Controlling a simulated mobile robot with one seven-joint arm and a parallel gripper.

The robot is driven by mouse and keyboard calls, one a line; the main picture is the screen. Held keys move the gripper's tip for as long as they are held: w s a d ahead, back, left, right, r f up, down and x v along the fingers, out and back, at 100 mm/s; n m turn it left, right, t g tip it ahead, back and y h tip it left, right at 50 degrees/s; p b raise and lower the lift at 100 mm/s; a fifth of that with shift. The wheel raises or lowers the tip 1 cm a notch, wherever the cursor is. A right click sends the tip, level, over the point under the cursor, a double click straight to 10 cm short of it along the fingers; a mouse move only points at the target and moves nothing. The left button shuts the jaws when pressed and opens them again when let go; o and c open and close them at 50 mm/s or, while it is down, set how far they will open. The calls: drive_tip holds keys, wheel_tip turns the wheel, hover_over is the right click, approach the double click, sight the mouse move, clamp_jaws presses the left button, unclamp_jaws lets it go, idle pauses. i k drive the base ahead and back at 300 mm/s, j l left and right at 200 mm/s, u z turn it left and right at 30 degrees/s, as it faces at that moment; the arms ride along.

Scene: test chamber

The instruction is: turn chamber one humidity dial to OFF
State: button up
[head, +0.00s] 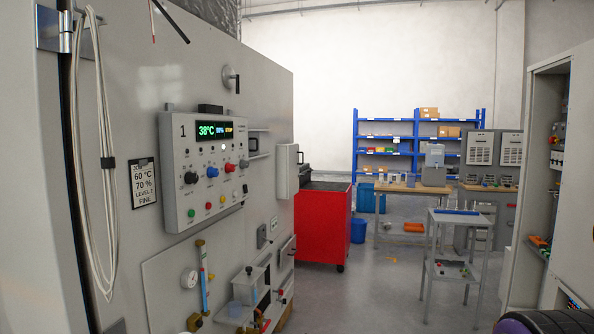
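The chamber one control panel (200,170) is on the grey chamber wall at the left in the head view, marked with a "1". Its display (214,130) reads 38°C in green, a blue percentage that looks like 99%, and a small yellow word. Below it are a black dial (191,178), a blue dial (212,172) and a red dial (230,167). The labels are too small to read, so I cannot tell for certain which is the humidity dial or where its pointer stands. My gripper is not in view, and nothing covers the dials.
A sign (144,183) and hanging cables (100,150) are left of the panel. A gauge (189,279) and a clear container (248,287) stick out below. A red cabinet (322,224) stands beyond, with a grey trolley (455,250) to the right.

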sight(212, 172)
drive_tip(key=i+l+u, duration=0.1)
drive_tip(key=i, duration=0.4)
drive_tip(key=i+l+u, duration=0.15)
drive_tip(key=i+l, duration=0.25)
drive_tip(key=i, duration=0.1)
